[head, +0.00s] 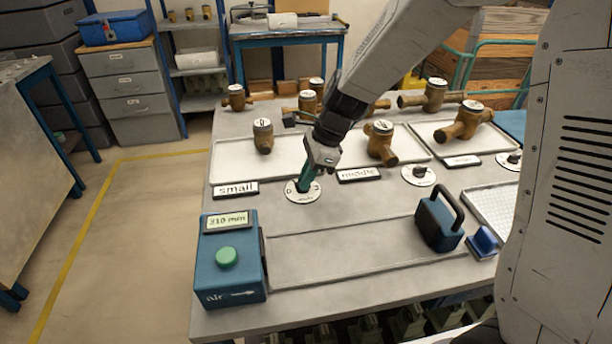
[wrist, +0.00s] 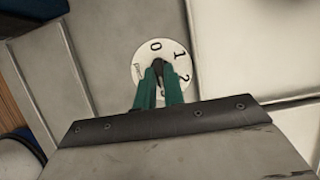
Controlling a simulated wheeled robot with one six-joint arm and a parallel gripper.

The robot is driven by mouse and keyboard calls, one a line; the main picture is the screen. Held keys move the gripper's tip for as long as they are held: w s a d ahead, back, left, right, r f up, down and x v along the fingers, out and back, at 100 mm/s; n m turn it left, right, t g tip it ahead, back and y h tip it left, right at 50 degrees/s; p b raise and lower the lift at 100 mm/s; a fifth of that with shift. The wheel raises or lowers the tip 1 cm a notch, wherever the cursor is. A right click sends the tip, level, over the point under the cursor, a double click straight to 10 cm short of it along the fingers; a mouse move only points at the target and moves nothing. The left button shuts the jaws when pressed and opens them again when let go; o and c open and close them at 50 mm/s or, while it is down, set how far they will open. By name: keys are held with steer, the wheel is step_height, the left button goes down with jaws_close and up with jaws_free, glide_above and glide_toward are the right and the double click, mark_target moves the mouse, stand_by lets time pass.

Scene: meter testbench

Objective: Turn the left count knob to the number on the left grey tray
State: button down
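The left count knob (wrist: 158,66) is a dark grip on a round white dial (wrist: 148,53), in front of the left grey tray. The wrist view shows 0, 1 and 2 on the dial; a further mark is partly hidden by my fingers. My gripper (head: 304,186) points down at this dial. In the wrist view its green fingers (wrist: 160,78) sit close on both sides of the knob and appear shut on it. The pointer's direction is hidden. The left tray (head: 232,158), labelled "small" (head: 236,190), carries one brass meter (head: 263,138) with a white top.
The middle tray (head: 350,157) holds one brass meter (head: 380,144); the right tray (head: 430,131) holds another (head: 463,122). Several more meters stand behind. Two other dials (head: 419,175) (head: 509,160) lie to the right. A blue air box (head: 230,275) with green button stands front left.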

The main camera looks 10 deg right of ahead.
steer(key=shift+n, duration=0.4)
steer(key=n+g, duration=0.1)
steer(key=n, duration=0.1)
steer(key=n+g, duration=0.1)
steer(key=n, duration=0.1)
steer(key=shift+w+f+n, duration=0.1)
steer(key=shift+w+n, duration=0.1)
steer(key=shift+n, duration=0.1)
steer(key=n, duration=0.2)
steer(key=n+g+h, duration=0.1)
steer(key=n, duration=0.1)
steer(key=n+g+h, duration=0.1)
steer(key=n, duration=0.1)
steer(key=shift+w+a, duration=0.15)
steer(key=shift+a, duration=0.1)
steer(key=n+h, duration=0.1)
steer(key=n, duration=0.2)
steer(key=n+h, duration=0.1)
steer(key=n, duration=0.2)
steer(key=shift+a+n+g, duration=0.2)
steer(key=shift+n+g, duration=0.1)
steer(key=shift+n, duration=0.1)
steer(key=n+h, duration=0.1)
steer(key=n, duration=0.1)
steer(key=n+h, duration=0.1)
steer(key=n, duration=0.2)
steer(key=shift+a+n+h, duration=0.2)
steer(key=shift+n+h, duration=0.1)
steer(key=c, duration=1.5)
jaws_free()
